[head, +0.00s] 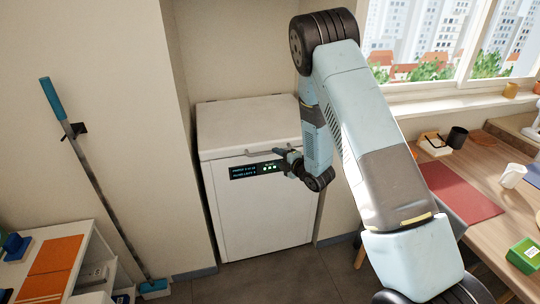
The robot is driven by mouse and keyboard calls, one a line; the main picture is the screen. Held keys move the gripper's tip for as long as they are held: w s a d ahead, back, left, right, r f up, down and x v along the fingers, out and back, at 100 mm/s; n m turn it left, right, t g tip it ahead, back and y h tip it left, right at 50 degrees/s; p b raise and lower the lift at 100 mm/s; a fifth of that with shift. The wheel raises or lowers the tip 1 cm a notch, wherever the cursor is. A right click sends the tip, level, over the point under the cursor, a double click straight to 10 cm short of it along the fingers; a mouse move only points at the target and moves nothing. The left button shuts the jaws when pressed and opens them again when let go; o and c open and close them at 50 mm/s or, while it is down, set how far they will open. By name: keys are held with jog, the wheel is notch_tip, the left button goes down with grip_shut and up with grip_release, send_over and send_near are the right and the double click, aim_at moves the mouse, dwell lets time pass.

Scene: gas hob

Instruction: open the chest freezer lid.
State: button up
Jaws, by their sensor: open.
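The white chest freezer (262,215) stands in a wall recess at the middle of the head view. Its lid (245,122) is shut. A grey handle (247,152) runs along the lid's front edge, and my gripper hides its right part. My gripper (280,155) is open, in front of the freezer near the right part of the handle. I cannot tell whether the fingers touch the handle or lid.
A wooden table (490,225) with a red mat (455,188), a black mug (457,137) and a green box (524,254) stands at right. The floor before the freezer is clear.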

aim_at(270, 153)
jog(key=shift+x, duration=2.15)
jog(key=shift+c, duration=0.4)
grip_shut()
